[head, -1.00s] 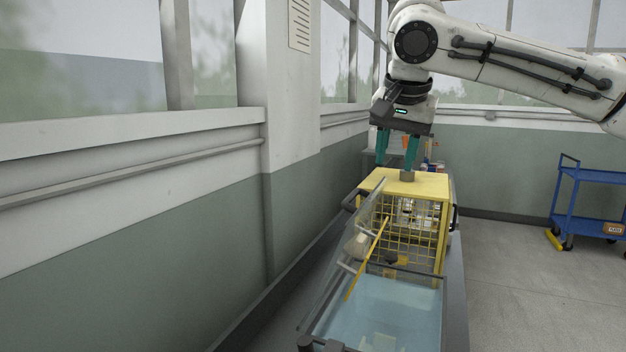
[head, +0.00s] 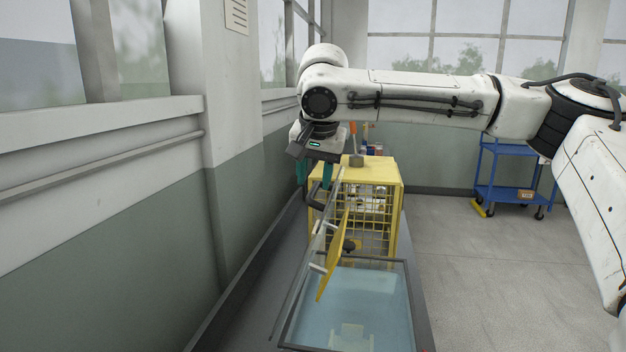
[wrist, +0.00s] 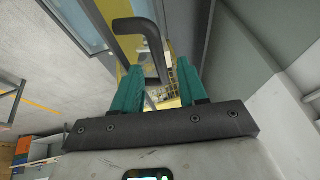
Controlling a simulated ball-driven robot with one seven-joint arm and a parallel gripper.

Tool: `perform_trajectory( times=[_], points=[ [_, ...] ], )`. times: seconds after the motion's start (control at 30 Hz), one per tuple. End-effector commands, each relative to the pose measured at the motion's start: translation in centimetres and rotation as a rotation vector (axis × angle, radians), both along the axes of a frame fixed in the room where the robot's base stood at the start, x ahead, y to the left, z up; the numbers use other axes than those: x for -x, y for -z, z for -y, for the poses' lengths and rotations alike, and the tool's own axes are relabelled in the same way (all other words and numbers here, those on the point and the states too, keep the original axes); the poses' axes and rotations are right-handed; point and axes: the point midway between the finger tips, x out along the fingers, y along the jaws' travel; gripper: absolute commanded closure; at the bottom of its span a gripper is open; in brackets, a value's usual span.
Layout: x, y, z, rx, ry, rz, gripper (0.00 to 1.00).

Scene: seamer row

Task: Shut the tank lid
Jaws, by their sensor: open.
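The tank (head: 409,300) is a clear basin of bluish water with a dark rim, in the lower middle of the head view. Its lid (head: 317,240) is a transparent panel that stands up steeply along the tank's left side, open, seen nearly edge-on. A dark bent handle (head: 313,199) shows at the lid's far upper part. My gripper (head: 313,186) is at this handle, pointing down, jaws open.
A yellow mesh guard (head: 385,172) stands directly behind the tank, with a yellow panel (head: 335,262) projecting beside the lid. The wall (head: 240,225) is close on the left. A blue cart (head: 512,190) stands at the back right. The floor at right is clear.

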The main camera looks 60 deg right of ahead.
Motion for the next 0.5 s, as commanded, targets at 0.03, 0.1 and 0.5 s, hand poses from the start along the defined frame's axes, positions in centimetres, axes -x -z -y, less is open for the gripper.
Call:
perform_trajectory(
  times=[0.03, 0.1, 0.5],
  points=[
    [-0.2, 0.5, 0.2, 0.0, 0.0, -0.001, 0.58],
    [-0.4, 1.2, 0.4, -0.001, 0.0, -0.001, 0.58],
    [-0.6, 2.0, 0.7, 0.001, 0.0, 0.001, 0.58]
  ],
)
